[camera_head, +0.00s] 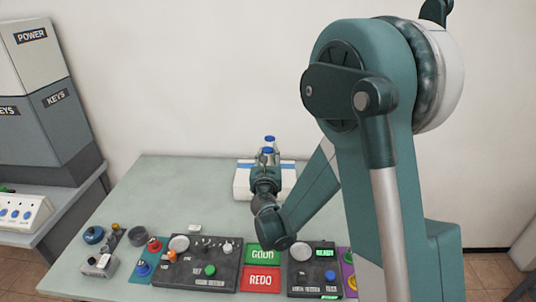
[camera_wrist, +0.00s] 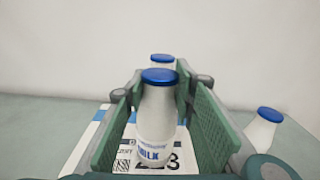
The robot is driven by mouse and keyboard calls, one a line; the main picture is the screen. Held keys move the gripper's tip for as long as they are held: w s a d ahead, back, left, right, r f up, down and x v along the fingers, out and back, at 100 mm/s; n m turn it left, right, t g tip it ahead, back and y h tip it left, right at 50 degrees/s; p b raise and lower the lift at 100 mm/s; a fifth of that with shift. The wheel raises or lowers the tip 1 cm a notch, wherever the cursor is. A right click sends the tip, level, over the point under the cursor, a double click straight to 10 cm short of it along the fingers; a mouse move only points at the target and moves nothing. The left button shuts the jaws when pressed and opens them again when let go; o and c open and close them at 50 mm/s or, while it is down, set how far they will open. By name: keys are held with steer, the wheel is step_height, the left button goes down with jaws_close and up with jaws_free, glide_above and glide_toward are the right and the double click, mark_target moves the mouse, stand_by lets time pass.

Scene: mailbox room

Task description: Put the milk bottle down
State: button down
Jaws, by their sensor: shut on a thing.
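My gripper (camera_head: 266,172) is over the back middle of the table, at a white pad or box with a blue stripe (camera_head: 243,184). In the wrist view, a white milk bottle (camera_wrist: 157,118) with a blue cap and blue "MILK" lettering stands upright between the two green finger pads, and my gripper is shut on it. A second blue-capped bottle (camera_wrist: 162,60) is behind it, and a third (camera_wrist: 262,130) is outside the right finger. The white surface (camera_wrist: 88,150) with a code and a "3" is below. The held bottle's base contact is not clear.
The table (camera_head: 150,185) is bare to the left of the pad. Control panels (camera_head: 200,265), a green GOOD plate (camera_head: 263,254) and a red REDO plate (camera_head: 262,280) line its front. Grey cabinets (camera_head: 45,110) stand at the left, and a white wall is behind.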

steer(key=c, duration=1.9)
jaws_free()
steer(key=shift+f, duration=0.1)
steer(key=shift+c, duration=0.2)
steer(key=shift+o, duration=0.2)
steer(key=s+p, duration=0.1)
steer(key=s, duration=1.1)
steer(key=shift+p, duration=0.35)
steer(key=shift+d, duration=0.15)
